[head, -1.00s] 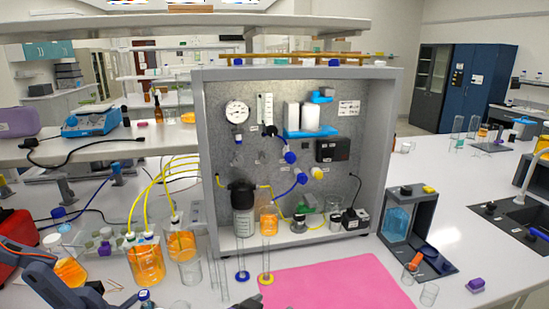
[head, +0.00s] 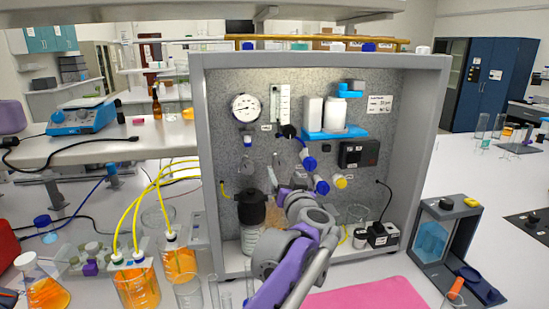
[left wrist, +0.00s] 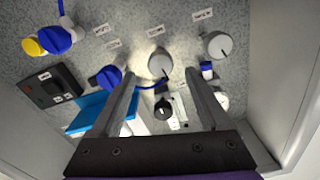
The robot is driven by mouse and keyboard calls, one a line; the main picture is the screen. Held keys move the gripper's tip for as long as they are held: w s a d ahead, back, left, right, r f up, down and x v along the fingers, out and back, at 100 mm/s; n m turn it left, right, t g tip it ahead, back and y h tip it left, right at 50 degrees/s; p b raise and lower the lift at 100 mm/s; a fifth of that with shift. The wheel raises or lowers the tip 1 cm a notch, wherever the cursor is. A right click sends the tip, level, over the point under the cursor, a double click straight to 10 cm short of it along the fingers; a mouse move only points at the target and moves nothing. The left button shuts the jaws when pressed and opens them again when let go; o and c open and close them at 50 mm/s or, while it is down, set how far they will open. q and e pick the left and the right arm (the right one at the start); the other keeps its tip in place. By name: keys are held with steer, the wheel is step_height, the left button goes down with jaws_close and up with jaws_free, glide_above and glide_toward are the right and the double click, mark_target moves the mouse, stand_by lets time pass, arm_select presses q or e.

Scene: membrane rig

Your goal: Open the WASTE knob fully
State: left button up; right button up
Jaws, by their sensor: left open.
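The rig panel (head: 365,110) carries two grey round knobs with pointer marks. In the left wrist view one grey knob (left wrist: 160,65) lies between the tips of my left gripper (left wrist: 161,76), and the other grey knob (left wrist: 217,45) is right of them. The label texts are too small to read, so I cannot tell which is WASTE. My left gripper (head: 277,183) is open in front of the panel; its arm hides the lower middle of the rig in the head view. I cannot see finger contact with the knob. My right gripper is out of view.
Blue knobs (head: 309,163) and a yellow-tipped fitting (head: 340,181) sit right of the gripper. A pressure gauge (head: 245,108) is above left. A black-capped bottle (head: 251,207) stands left. Orange-filled beakers (head: 138,288) with yellow tubes stand at lower left; a pink mat (head: 375,293) lies in front.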

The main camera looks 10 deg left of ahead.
mark_target(277, 161)
arm_select(q)
steer(key=shift+w+a+r, duration=0.1)
steer(key=shift+w+a, duration=0.1)
steer(key=shift+w, duration=0.25)
steer(key=p+x, duration=0.1)
steer(key=x, duration=0.8)
steer(key=shift+p, duration=0.4)
steer(key=shift+c, duration=0.2)
jaws_close()
